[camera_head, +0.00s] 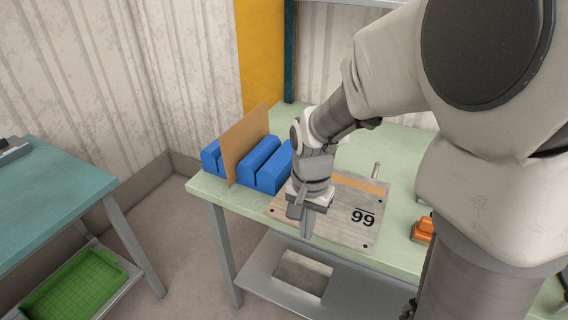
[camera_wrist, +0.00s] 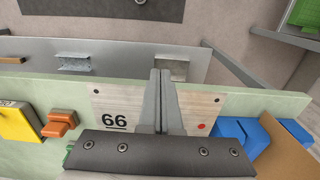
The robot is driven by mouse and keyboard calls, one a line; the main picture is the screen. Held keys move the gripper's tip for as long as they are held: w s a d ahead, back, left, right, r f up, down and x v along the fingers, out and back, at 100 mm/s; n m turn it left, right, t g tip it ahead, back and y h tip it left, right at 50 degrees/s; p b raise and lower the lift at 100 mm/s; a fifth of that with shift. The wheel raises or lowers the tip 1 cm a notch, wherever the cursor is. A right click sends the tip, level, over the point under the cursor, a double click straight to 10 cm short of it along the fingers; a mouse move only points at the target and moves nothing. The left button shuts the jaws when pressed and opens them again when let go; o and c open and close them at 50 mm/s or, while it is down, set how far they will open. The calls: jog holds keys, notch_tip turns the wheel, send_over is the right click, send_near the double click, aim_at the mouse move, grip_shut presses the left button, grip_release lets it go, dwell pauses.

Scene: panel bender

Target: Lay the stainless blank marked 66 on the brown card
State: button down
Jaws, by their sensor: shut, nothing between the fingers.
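The stainless blank marked 66 (camera_head: 345,225) lies flat on the pale green bench, its number upside down in the head view. It also shows in the wrist view (camera_wrist: 130,105), with holes at its corners and a red dot. A flat brown strip, apparently the brown card (camera_head: 368,185), shows along the blank's back edge; the rest seems covered by the blank. My gripper (camera_head: 306,228) is over the blank's front left part, fingers together and empty. In the wrist view the closed fingers (camera_wrist: 160,75) hide part of the blank; I cannot tell whether they touch it.
Blue slotted blocks (camera_head: 262,165) hold an upright brown panel (camera_head: 243,142), close left of my gripper. An orange object (camera_head: 422,230) sits right of the blank, and a yellow one (camera_wrist: 18,122) shows beyond it. A lower shelf (camera_head: 262,278) runs beneath. A teal table (camera_head: 50,190) stands left.

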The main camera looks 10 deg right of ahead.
aim_at(319, 224)
jog(key=w+d+f, duration=0.2)
jog(key=w+f, duration=0.1)
jog(key=f, duration=0.4)
jog(key=shift+w+d+f, duration=0.15)
jog(key=shift+w+d, duration=0.1)
jog(key=w+d, duration=0.1)
jog(key=w, duration=0.1)
jog(key=w+d, duration=0.1)
jog(key=shift+w+d, duration=0.4)
jog(key=shift+s, duration=0.1)
